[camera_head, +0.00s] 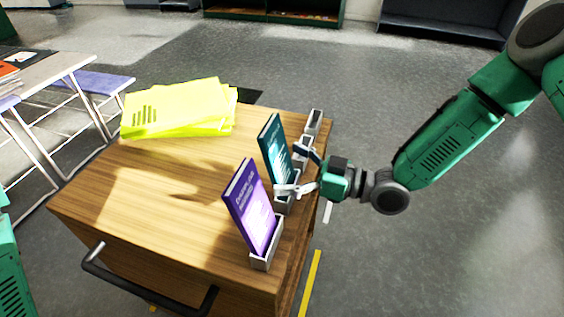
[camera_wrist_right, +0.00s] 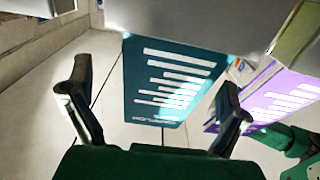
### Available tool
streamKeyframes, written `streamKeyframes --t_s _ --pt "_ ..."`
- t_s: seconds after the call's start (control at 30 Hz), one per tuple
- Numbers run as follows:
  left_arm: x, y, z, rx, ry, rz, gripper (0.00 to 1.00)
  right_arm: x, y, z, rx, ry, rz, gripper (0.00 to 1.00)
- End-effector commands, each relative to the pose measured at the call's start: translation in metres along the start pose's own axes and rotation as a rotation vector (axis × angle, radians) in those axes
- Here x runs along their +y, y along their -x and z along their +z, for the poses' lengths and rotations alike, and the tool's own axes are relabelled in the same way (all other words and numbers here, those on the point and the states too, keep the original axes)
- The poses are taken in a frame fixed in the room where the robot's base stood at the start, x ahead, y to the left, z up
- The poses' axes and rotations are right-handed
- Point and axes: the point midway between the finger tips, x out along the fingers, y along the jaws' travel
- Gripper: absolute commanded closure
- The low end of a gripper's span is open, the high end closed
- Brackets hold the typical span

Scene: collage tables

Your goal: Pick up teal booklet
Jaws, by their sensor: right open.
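The teal booklet (camera_head: 274,148) stands upright, slightly tilted, in a small grey holder (camera_head: 288,196) near the right edge of the wooden cart top. My right gripper (camera_head: 296,170) is at the booklet's right side with its fingers apart. In the right wrist view, the teal booklet (camera_wrist_right: 168,85) shows its striped face beyond and between the two open dark fingers (camera_wrist_right: 158,100). Nothing is held, and I cannot tell whether a finger touches the booklet. My left gripper is not in view; only a part of my left arm shows at the left edge.
A purple booklet (camera_head: 250,208) stands in its own holder (camera_head: 264,252) just in front of the teal one. Empty grey holders (camera_head: 314,122) stand behind. Yellow booklets (camera_head: 180,108) lie stacked at the back left of the cart top (camera_head: 150,190). A dark handle (camera_head: 140,284) is on the cart's front.

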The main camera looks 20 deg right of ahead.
Motion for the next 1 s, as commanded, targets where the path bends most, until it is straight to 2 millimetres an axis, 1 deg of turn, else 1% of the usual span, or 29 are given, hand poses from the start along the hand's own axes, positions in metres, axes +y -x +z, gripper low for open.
streamKeyframes --t_s 0.13,0.17,0.2,0.3,0.43,0.8,0.87,0.97,1.0 --pt "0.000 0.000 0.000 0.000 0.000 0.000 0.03 -0.004 -0.005 -0.001 -0.005 0.003 -0.003 0.03" --pt "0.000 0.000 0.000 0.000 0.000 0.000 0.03 -0.005 -0.006 -0.001 -0.007 0.003 -0.003 0.13" --pt "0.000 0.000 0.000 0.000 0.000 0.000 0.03 -0.006 -0.008 -0.001 -0.009 0.004 -0.003 0.27" --pt "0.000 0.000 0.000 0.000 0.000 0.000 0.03 -0.008 -0.011 -0.002 -0.012 0.008 -0.004 0.60" --pt "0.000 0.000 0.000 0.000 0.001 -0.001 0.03 -0.008 -0.011 -0.003 -0.009 0.007 -0.008 0.59" --pt "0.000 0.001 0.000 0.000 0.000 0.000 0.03 -0.007 -0.009 -0.004 -0.003 0.004 -0.009 0.59" --pt "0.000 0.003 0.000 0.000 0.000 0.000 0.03 -0.006 -0.010 -0.008 -0.003 0.005 -0.008 0.59" --pt "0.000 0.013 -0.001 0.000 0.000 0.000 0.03 -0.004 -0.016 -0.025 0.001 0.008 -0.008 0.59" --pt "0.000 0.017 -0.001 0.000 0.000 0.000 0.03 -0.003 -0.019 -0.033 0.002 0.009 -0.008 0.59"
